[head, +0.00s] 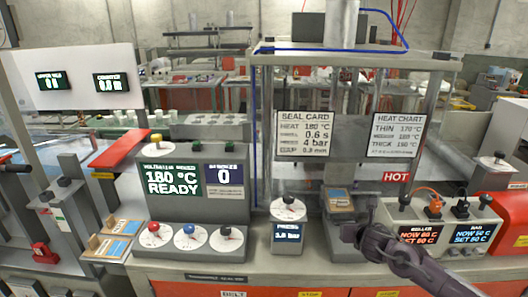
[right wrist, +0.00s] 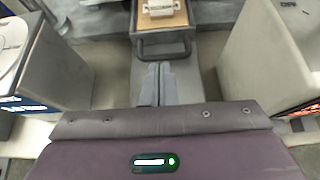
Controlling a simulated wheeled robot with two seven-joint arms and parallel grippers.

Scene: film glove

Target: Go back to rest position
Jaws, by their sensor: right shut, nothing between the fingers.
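My right arm comes in from the lower right in the head view. Its dark gripper (head: 350,232) is over the front of the bench, just before a small grey stand with a wooden-topped block (head: 340,200). In the right wrist view the two grey fingers (right wrist: 158,84) are together with nothing between them. I do not see my left gripper.
A grey press dial box (head: 288,222) stands left of the right gripper, and a heater control box (head: 440,232) with orange and black plugs stands right. A console with knobs (head: 188,236) is further left.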

